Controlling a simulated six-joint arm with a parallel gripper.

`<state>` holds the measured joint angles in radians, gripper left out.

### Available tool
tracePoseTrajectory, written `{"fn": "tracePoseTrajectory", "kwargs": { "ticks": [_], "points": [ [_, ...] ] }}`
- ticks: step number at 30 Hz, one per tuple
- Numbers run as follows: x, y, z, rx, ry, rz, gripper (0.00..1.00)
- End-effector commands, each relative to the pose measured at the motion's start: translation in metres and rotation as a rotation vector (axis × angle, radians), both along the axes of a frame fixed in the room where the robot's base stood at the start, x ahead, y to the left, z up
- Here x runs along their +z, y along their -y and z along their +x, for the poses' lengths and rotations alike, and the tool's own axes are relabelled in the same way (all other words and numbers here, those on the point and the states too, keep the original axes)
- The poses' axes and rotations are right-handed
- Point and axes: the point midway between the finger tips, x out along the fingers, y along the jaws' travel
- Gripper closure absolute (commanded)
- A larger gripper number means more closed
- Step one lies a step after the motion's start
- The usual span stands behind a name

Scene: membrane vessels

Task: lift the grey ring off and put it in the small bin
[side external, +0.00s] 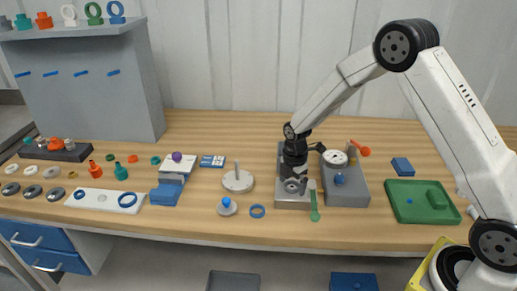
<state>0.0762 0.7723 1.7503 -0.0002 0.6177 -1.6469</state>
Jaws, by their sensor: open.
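My gripper (293,177) is open and points down over the grey metal fixture block (292,204) at the middle of the table. A round grey ring-like part (292,186) shows at the fingertips on that block. The dark gripper body hides part of it, and I cannot tell whether the fingers are around it or just above it. Two open bins stand low in front of the table, a grey one (233,274) and a blue one (353,274), both cut by the bottom edge. I cannot tell which is the small bin.
A grey unit with a gauge (335,157) and an orange-red handle stands just right of the fixture. A green-handled tool (314,208) is at its front. A white disc with a post (238,180) is to the left. A green tray (410,211) lies at the right.

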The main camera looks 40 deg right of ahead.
Motion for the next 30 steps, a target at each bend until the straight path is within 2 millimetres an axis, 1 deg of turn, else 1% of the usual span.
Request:
{"fn": "tracePoseTrajectory", "kwargs": {
  "ticks": [6, 7, 8, 9, 11, 12, 15, 24, 30],
  "points": [
    [0.0003, 0.0, 0.0, 0.0, 0.0, 0.0, 0.0],
    [0.0003, 0.0, 0.0, 0.0, 0.0, 0.0, 0.06],
    [0.0003, 0.0, 0.0, 0.0, 0.0, 0.0, 0.16],
    [0.0003, 0.0, 0.0, 0.0, 0.0, 0.0, 0.29],
    [0.0003, 0.0, 0.0, 0.0, 0.0, 0.0, 0.48],
    [0.0003, 0.0, 0.0, 0.0, 0.0, 0.0, 0.6],
    [0.0003, 0.0, 0.0, 0.0, 0.0, 0.0, 0.9],
    [0.0013, 0.0, 0.0001, 0.0, 0.0, 0.0, 0.91],
    [0.0093, 0.0001, 0.0003, 0.0, 0.0, 0.0, 0.91]
  ]
}}
